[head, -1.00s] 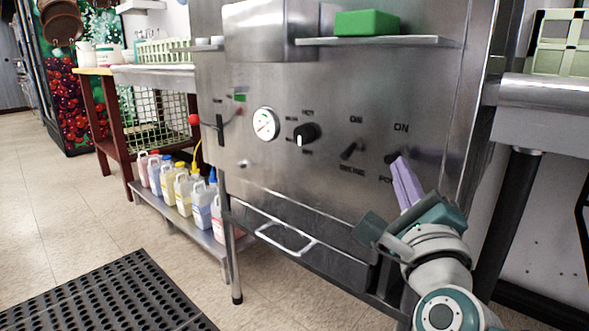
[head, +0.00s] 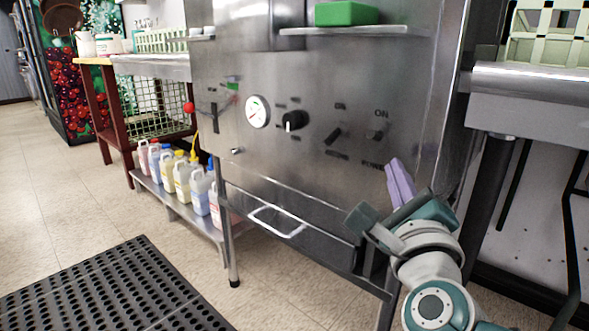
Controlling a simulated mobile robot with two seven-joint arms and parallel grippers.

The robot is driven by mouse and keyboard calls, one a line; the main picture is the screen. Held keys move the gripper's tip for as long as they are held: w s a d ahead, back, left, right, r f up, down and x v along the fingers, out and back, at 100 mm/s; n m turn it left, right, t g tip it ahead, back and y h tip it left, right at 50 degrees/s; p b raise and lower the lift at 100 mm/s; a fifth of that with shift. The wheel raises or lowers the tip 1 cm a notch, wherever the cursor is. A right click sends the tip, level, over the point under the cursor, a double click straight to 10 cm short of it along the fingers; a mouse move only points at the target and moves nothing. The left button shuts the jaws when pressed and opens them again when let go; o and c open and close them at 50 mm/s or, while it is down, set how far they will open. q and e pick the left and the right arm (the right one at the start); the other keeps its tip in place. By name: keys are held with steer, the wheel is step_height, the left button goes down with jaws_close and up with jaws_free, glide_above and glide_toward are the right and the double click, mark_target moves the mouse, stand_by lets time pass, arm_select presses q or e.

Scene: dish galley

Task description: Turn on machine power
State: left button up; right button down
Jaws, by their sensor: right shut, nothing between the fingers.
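The machine's steel front panel (head: 290,165) fills the middle of the head view. Its power switch (head: 376,135) is a small dark toggle at the panel's right, with ON printed above it and POWER below. Its lever position is too small to tell surely. My right gripper (head: 397,165) is shut and empty, its purple fingers pointing up, below and to the right of the switch with a visible gap. My left gripper is out of view.
Left of the power switch are another toggle (head: 333,136), a black knob (head: 294,121) and a round gauge (head: 257,111). A shelf (head: 400,32) with a green block (head: 346,13) juts out above. A drawer handle (head: 277,221) sticks out below. A steel counter (head: 530,85) stands at right.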

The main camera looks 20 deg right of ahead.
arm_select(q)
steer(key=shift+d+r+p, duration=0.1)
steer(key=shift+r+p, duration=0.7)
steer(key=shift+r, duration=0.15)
arm_select(e)
steer(key=r+v, duration=0.1)
steer(key=v, duration=0.8)
steer(key=shift+s+a, duration=0.25)
steer(key=shift+s, duration=0.15)
